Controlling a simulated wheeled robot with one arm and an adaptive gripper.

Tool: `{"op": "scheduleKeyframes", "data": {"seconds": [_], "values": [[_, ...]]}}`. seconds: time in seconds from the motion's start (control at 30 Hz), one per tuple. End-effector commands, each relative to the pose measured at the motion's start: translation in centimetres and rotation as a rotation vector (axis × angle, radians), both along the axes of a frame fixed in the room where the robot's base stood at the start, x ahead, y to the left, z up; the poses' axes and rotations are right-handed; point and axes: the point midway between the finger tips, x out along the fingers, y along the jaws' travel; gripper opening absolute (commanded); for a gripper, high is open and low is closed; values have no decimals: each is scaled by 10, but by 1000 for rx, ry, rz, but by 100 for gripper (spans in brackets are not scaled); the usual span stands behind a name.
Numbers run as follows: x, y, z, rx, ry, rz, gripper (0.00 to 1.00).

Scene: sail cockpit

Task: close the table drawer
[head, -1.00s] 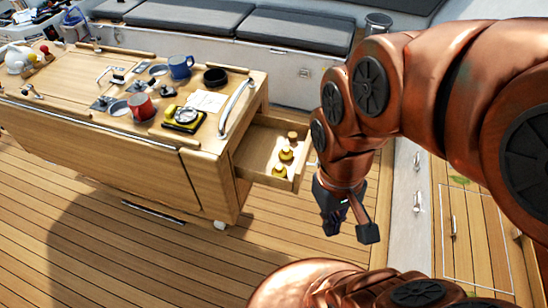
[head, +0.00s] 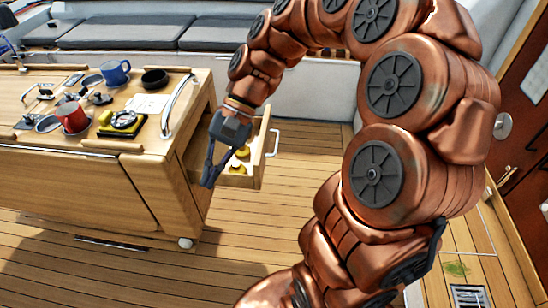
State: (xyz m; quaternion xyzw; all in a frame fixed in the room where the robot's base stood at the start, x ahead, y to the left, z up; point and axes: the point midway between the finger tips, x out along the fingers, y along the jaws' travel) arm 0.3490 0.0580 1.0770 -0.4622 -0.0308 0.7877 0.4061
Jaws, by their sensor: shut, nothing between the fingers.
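The wooden table (head: 85,190) stands at the left. Its drawer (head: 240,181) is open, sticking out to the right from the table's end. The drawer's front panel (head: 263,160) has a pale handle (head: 274,143) on its outer side. Yellow-topped items (head: 241,152) lie in the drawer. My gripper (head: 208,183) is shut and empty, pointing down. In the picture it covers part of the drawer between the table end and the front panel. I cannot tell whether it touches the drawer. The inner part of the drawer is hidden behind it.
On the table are a blue mug (head: 115,72), a red mug (head: 72,116), a black bowl (head: 155,79) and a yellow-black instrument (head: 122,122). A curved rail (head: 178,105) edges the tabletop. Cushioned benches (head: 130,33) stand behind. The deck floor (head: 300,180) right of the drawer is clear.

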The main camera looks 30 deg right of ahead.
Motion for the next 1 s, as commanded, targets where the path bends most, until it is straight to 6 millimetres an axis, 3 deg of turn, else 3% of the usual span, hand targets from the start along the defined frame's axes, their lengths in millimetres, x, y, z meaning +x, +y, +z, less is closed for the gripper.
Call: {"op": "scheduleKeyframes", "data": {"seconds": [0.03,0.27,0.47,0.6,0.83,1.0], "values": [[15,-6,-14,43,22,-50,0],[72,-44,-41,234,138,-270,0],[116,-100,-75,398,232,-470,0],[139,-151,-107,508,293,-617,0],[155,-248,-172,683,382,-860,0],[147,-320,-225,796,436,-1031,0]]}}
